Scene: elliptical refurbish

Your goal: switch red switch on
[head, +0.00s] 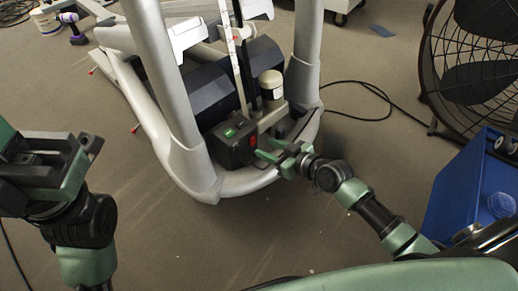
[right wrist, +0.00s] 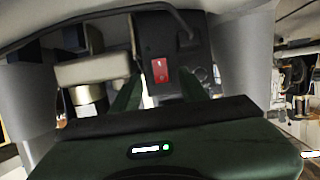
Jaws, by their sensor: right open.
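The red switch (head: 252,140) is on the face of a dark control box (head: 229,152) low on the elliptical's frame. Contact cannot be told. In the right wrist view the red switch (right wrist: 160,71) shows beyond the gripper, between its green fingers (right wrist: 152,93). White marks show on the switch; whether it is on or off is unclear. My left gripper (head: 62,150) is far left, away from the box, with no held object visible.
The elliptical's grey frame tubes (head: 173,90) rise on both sides of the box. A cream cylinder (head: 271,84) stands beside it. A black fan (head: 475,75) and blue box (head: 462,190) are at right. A cable (head: 365,118) lies on the floor.

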